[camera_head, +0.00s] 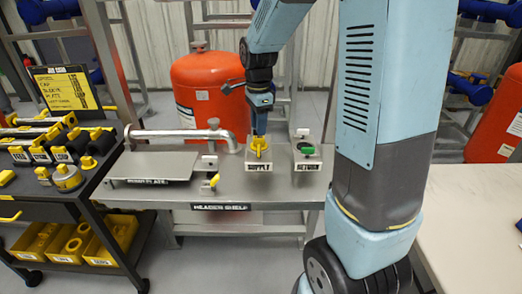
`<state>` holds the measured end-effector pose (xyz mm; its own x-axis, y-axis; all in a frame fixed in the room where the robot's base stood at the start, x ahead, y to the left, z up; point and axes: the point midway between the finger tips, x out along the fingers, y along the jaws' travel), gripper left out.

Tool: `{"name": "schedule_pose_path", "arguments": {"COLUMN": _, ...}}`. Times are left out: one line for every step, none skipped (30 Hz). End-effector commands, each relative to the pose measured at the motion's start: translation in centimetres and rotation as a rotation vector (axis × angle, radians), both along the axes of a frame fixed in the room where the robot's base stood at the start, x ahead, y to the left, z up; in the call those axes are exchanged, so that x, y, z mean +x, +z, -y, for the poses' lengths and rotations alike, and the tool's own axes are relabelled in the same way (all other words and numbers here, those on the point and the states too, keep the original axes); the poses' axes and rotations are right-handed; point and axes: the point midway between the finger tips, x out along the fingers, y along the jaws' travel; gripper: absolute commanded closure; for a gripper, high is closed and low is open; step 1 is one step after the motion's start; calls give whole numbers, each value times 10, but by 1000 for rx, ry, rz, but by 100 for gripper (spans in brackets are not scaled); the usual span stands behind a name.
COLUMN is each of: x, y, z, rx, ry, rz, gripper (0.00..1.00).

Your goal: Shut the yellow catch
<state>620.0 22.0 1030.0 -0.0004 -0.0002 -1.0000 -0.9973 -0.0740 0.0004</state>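My gripper (260,134) points straight down over the block labelled SUPPLY (259,167). A yellow piece with prongs (259,147) sits on top of that block, right at my fingertips. The fingers are too small to tell whether they are open or closed on it, or whether they touch it. A second small yellow piece, lever-like (214,180), stands tilted at the right end of the flat grey plate (155,165) on the shelf. I cannot tell for certain which yellow piece is the catch.
A green-topped block labelled RETURN (307,158) stands right of SUPPLY. A bent metal pipe (180,134) runs behind the plate. A red tank (205,90) stands behind the header shelf (250,195). A dark tool cart (60,195) is at left; a pale bench (475,225) at right.

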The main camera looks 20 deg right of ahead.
Motion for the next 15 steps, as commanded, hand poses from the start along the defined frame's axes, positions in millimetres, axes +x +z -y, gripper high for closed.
{"name": "schedule_pose_path", "arguments": {"x": 0, "y": 0, "z": 0, "rx": 0, "ry": -15, "rz": 0, "gripper": 65}}
{"name": "schedule_pose_path", "arguments": {"x": 0, "y": 0, "z": 0, "rx": 0, "ry": -22, "rz": 0, "gripper": 65}}
{"name": "schedule_pose_path", "arguments": {"x": 0, "y": 0, "z": 0, "rx": 0, "ry": -28, "rz": 0, "gripper": 65}}
{"name": "schedule_pose_path", "arguments": {"x": 0, "y": 0, "z": 0, "rx": 0, "ry": -29, "rz": 0, "gripper": 65}}
{"name": "schedule_pose_path", "arguments": {"x": 0, "y": 0, "z": 0, "rx": 0, "ry": -29, "rz": 0, "gripper": 65}}
{"name": "schedule_pose_path", "arguments": {"x": 0, "y": 0, "z": 0, "rx": 0, "ry": -29, "rz": 0, "gripper": 65}}
{"name": "schedule_pose_path", "arguments": {"x": 0, "y": 0, "z": 0, "rx": 0, "ry": -28, "rz": 0, "gripper": 65}}
{"name": "schedule_pose_path", "arguments": {"x": 0, "y": 0, "z": 0, "rx": 0, "ry": -28, "rz": 0, "gripper": 65}}
{"name": "schedule_pose_path", "arguments": {"x": 0, "y": 0, "z": 0, "rx": 0, "ry": -28, "rz": 0, "gripper": 65}}
{"name": "schedule_pose_path", "arguments": {"x": 0, "y": 0, "z": 0, "rx": 0, "ry": -31, "rz": 0, "gripper": 65}}
{"name": "schedule_pose_path", "arguments": {"x": 0, "y": 1, "z": 0, "rx": 0, "ry": -37, "rz": 0, "gripper": 65}}
{"name": "schedule_pose_path", "arguments": {"x": 0, "y": 1, "z": 0, "rx": 0, "ry": -53, "rz": 0, "gripper": 65}}
{"name": "schedule_pose_path", "arguments": {"x": 0, "y": 2, "z": 0, "rx": 0, "ry": -73, "rz": 0, "gripper": 65}}
{"name": "schedule_pose_path", "arguments": {"x": 0, "y": 2, "z": -1, "rx": 0, "ry": -97, "rz": 1, "gripper": 65}}
{"name": "schedule_pose_path", "arguments": {"x": 0, "y": 3, "z": -1, "rx": 0, "ry": -136, "rz": 1, "gripper": 65}}
